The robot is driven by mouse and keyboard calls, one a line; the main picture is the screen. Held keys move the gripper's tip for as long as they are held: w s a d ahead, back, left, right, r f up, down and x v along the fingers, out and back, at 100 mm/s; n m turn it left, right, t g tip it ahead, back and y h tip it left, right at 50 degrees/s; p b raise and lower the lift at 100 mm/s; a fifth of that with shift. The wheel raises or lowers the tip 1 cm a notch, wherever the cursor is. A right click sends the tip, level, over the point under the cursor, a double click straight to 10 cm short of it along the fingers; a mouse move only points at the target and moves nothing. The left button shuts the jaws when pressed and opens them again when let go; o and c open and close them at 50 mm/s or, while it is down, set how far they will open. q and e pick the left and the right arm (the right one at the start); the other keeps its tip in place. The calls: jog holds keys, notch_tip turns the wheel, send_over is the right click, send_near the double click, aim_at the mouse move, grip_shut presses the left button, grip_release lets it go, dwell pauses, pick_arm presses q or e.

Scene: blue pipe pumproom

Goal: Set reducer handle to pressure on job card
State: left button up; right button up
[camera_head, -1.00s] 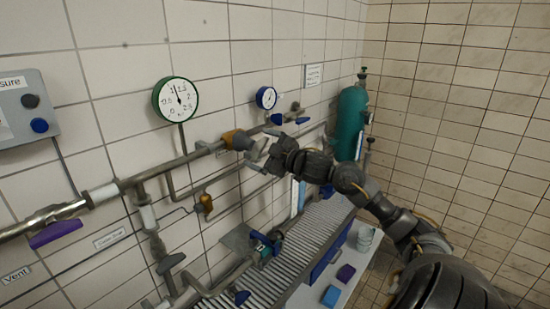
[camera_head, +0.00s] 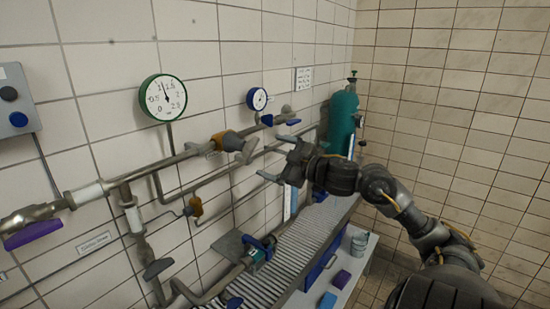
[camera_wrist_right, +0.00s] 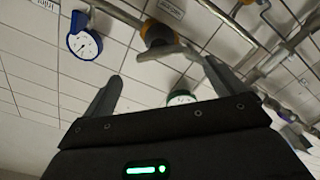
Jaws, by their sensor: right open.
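The reducer (camera_head: 217,141) is a brass-orange body on the grey wall pipe, with a grey handle (camera_head: 246,150) on its right side. Both show in the right wrist view, the reducer (camera_wrist_right: 156,33) above and between my fingers. A green-rimmed gauge (camera_head: 164,98) hangs above the pipe; its needle points roughly upward. A small white card (camera_head: 303,79) is on the wall at the back; its text is too small to read. My right gripper (camera_head: 272,157) is open and empty, to the right of the handle and apart from it. My left gripper is out of view.
A blue-rimmed gauge (camera_head: 257,98) and blue valve levers lie along the pipe further back. A teal gas cylinder (camera_head: 342,121) stands near the corner. Below are a ribbed grey surface (camera_head: 305,235) and a ledge with a can (camera_head: 359,243) and two small blocks.

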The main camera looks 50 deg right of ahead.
notch_tip(320, 180, up, 3)
jog(key=a+n+t+y+b, duration=0.1)
jog(key=a+n+b, duration=0.2)
jog(key=n+b, duration=1.2)
jog(key=d+f+n+b, duration=0.1)
jog(key=n, duration=0.6)
jog(key=d+n+b, duration=0.1)
jog(key=n+b, duration=0.1)
jog(key=n, duration=0.5)
jog(key=d+f+n+g+h+b, duration=0.1)
jog(key=n, duration=0.6)
jog(key=shift+f+b, duration=0.35)
jog(key=shift+b, duration=0.05)
jog(key=shift+w, duration=0.1)
